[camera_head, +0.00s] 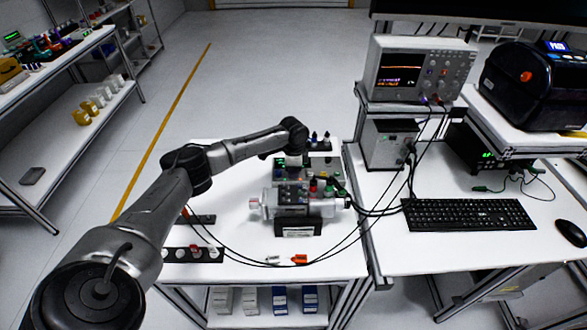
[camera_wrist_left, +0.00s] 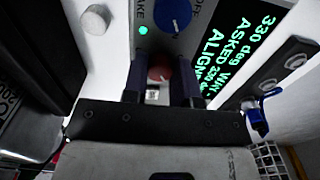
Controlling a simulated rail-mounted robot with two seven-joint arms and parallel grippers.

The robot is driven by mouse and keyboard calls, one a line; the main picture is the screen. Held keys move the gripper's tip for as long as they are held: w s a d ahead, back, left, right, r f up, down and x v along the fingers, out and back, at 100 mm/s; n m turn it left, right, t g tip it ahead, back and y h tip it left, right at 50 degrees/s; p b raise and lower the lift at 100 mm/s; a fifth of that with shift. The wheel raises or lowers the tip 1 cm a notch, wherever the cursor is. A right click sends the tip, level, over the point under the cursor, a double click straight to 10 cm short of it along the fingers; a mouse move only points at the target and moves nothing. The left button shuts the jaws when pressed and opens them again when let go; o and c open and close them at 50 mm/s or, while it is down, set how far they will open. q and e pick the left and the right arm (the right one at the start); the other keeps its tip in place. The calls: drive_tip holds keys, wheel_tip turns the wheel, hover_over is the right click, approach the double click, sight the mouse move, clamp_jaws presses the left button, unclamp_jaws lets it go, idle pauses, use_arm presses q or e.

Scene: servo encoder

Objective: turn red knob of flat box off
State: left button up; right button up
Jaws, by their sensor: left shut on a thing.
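The red knob (camera_wrist_left: 160,74) shows low on the face of the flat box (camera_wrist_left: 150,44) in the left wrist view. My left gripper (camera_wrist_left: 162,76) has one finger on each side of the knob and is shut on it. The fingers and the gripper body cover part of the knob and the panel around it. A blue knob (camera_wrist_left: 172,14) sits above it, beside a lit green lamp (camera_wrist_left: 143,30). In the head view my left arm reaches over the table to the box, and the red knob cannot be made out there. My right gripper is out of view.
Green text glows on a dark display (camera_wrist_left: 238,48). A grey servo motor (camera_head: 262,205) stands on the table in front of the box. Black cables loop to the right-hand bench. A dark strip with several plugs (camera_head: 178,254) lies at the table's front left.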

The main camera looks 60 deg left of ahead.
use_arm(q)
drive_tip(key=n+p, duration=0.3)
drive_tip(key=p, duration=0.2)
drive_tip(key=n+p, duration=0.4)
drive_tip(key=p, duration=0.1)
drive_tip(key=shift+d+r, duration=0.1)
drive_tip(key=shift+r, duration=0.1)
drive_tip(key=shift+n+p, duration=0.95)
drive_tip(key=shift+n, duration=0.25)
drive_tip(key=shift+f+n+p, duration=0.15)
drive_tip(key=shift+n+p, duration=0.4)
drive_tip(key=shift+n, duration=0.35)
drive_tip(key=o, duration=0.9)
drive_tip(key=shift+o, duration=0.2)
